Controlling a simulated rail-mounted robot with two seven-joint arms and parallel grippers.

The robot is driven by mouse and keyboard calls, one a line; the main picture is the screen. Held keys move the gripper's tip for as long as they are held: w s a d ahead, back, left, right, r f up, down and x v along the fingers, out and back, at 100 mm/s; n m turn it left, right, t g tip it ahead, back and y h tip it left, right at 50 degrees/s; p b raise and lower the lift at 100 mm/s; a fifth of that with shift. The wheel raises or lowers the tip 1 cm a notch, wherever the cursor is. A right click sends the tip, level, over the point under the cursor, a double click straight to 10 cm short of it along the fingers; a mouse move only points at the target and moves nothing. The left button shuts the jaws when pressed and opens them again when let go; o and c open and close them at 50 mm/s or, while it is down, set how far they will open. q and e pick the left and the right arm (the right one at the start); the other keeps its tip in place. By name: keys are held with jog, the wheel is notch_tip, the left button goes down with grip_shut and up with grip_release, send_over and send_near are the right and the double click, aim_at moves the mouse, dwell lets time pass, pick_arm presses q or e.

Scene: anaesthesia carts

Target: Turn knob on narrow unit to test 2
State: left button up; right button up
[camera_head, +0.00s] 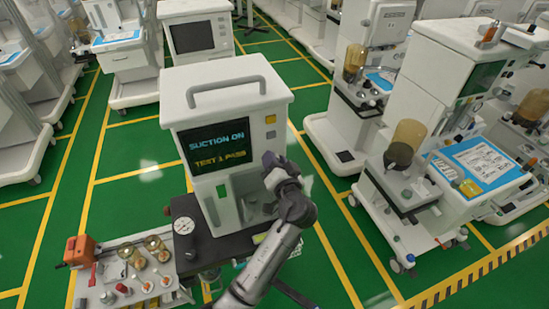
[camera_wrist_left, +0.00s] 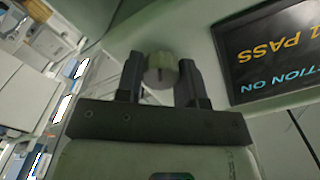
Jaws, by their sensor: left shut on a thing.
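The narrow unit (camera_head: 230,115) is a white cabinet with a top handle in the middle of the head view. Its dark screen (camera_head: 215,145) reads "SUCTION ON" and "TEST 1 PASS", and the screen also shows upside down in the left wrist view (camera_wrist_left: 275,50). My left gripper (camera_head: 271,162) is at the unit's front, right of the screen. In the left wrist view, the round grey knob (camera_wrist_left: 161,68) sits between the two dark fingers of my left gripper (camera_wrist_left: 161,80), which is shut on it. My arm hides the knob in the head view. My right gripper is not in view.
A tray (camera_head: 135,255) with several small jars and an orange device (camera_head: 79,251) stands at the lower left. A wider cart (camera_head: 440,130) with a blue-and-yellow sheet stands at the right. Green floor with yellow lines lies between the carts.

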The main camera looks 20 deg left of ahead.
pick_arm(q)
jog(key=m+p, duration=0.2)
jog(key=m, duration=0.2)
jog(key=shift+m+p, duration=0.5)
jog(key=shift+m, duration=0.5)
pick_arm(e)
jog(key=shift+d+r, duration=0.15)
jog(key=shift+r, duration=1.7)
pick_arm(q)
jog(key=o, duration=0.9)
jog(key=shift+d, duration=0.1)
